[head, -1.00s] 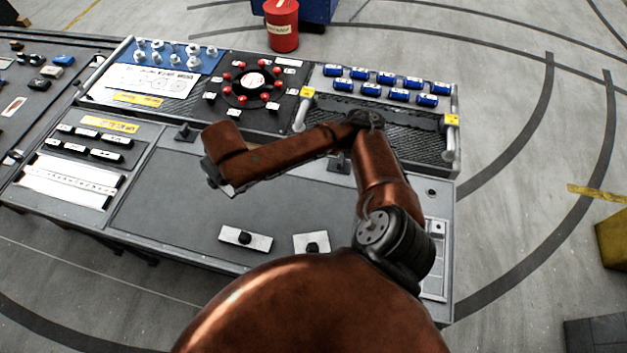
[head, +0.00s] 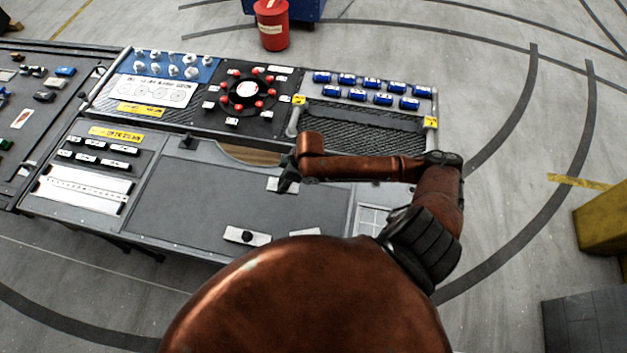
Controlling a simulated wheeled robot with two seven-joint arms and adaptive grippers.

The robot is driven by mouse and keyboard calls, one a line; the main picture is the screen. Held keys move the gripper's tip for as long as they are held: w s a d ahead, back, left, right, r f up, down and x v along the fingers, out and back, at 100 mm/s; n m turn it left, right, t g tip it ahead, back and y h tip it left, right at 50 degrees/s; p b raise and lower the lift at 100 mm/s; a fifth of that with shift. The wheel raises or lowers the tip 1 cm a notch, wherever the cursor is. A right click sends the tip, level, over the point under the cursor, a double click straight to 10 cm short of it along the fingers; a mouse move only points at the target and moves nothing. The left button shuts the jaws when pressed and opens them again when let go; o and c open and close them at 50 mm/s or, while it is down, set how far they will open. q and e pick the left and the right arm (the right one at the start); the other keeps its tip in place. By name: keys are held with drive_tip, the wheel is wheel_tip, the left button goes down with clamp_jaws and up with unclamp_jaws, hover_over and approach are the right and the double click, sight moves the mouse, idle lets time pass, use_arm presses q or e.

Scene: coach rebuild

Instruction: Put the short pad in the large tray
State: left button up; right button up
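A pale pad (head: 247,236) with a black knob lies on the grey lower panel of the bench. A second, shorter-looking pale pad (head: 305,232) lies to its right; only its far edge shows above my own body. My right gripper (head: 285,184) is above the panel, pointing left and down. A small pale flat piece (head: 273,185) shows right beside its dark fingers; I cannot tell whether it is held. A wide dark mesh tray (head: 365,122) with light handles and yellow labels is at the bench's back right; I cannot tell whether it is the large tray. My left gripper is not in view.
A ring with red knobs (head: 246,90) and white parts on a blue board (head: 172,71) are further left. A red drum (head: 272,25) stands behind the bench.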

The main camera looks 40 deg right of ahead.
sight(298, 186)
drive_tip(key=s+d+p, duration=0.1)
drive_tip(key=s+d+f+n+p, duration=0.1)
drive_tip(key=s+d+n+p, duration=0.1)
drive_tip(key=shift+s+d+f+g+y, duration=0.25)
drive_tip(key=shift+d+g+y, duration=0.05)
drive_tip(key=shift+d, duration=0.1)
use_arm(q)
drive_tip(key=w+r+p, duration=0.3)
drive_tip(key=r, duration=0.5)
use_arm(e)
drive_tip(key=s+d+f+b, duration=0.1)
drive_tip(key=f+b, duration=0.1)
drive_tip(key=s+d+f+n+b, duration=0.1)
drive_tip(key=f+b, duration=0.1)
drive_tip(key=f, duration=0.1)
drive_tip(key=s+d+f+n+b, duration=0.1)
drive_tip(key=f, duration=0.2)
drive_tip(key=shift+s+d+g+b, duration=0.15)
drive_tip(key=shift+s+g+b, duration=0.15)
drive_tip(key=shift+b, duration=0.1)
drive_tip(key=shift+f+b, duration=0.55)
drive_tip(key=shift+b, duration=0.05)
drive_tip(key=shift+f+y, duration=0.1)
drive_tip(key=shift+y, duration=0.2)
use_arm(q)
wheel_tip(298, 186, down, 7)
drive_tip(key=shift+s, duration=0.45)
